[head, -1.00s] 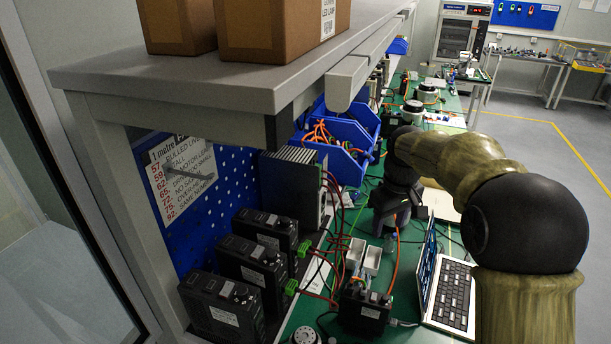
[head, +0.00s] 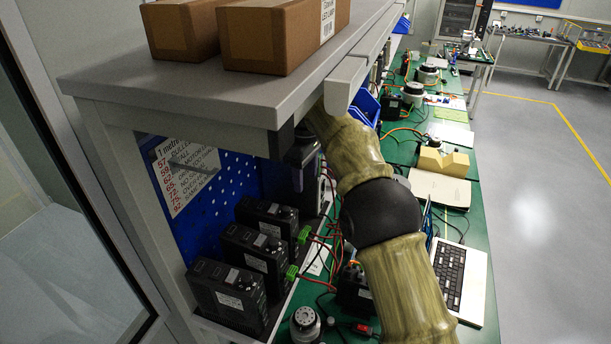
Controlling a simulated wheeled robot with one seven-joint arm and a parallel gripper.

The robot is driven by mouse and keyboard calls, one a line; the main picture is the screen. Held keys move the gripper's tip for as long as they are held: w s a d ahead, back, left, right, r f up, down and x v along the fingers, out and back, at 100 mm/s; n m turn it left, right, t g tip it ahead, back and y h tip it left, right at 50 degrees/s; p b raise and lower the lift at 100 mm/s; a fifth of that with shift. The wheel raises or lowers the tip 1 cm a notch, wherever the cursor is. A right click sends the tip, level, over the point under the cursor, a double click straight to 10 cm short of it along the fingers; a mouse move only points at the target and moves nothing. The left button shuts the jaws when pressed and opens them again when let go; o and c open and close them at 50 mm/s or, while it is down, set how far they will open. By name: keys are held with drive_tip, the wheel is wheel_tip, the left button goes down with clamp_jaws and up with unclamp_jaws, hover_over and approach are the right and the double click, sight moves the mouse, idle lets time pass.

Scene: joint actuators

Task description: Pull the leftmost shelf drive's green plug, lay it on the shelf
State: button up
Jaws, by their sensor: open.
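Three black drives stand in a row on the shelf (head: 262,337) under the overhang. The leftmost drive (head: 222,292) is nearest the camera, and I see no green plug on its visible faces. The middle drive (head: 250,258) has a green plug (head: 291,273) at its right edge, with red and black wires. The far drive (head: 265,222) has a green plug (head: 304,235) with wires at its right edge.
Cardboard boxes (head: 284,36) stand on the upper shelf (head: 200,88) above the drives. A blue pegboard (head: 222,185) is behind them. A dial knob (head: 305,324), a black unit (head: 353,288) and a laptop (head: 462,282) are on the green bench. Wires run right of the drives.

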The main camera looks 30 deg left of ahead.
sight(305, 228)
drive_tip(key=shift+f, duration=0.1)
wheel_tip(305, 228, down, 17)
drive_tip(key=shift+f+p, duration=0.1)
drive_tip(key=shift+p, duration=0.8)
drive_tip(key=shift+c, duration=0.2)
drive_tip(key=c, duration=1)
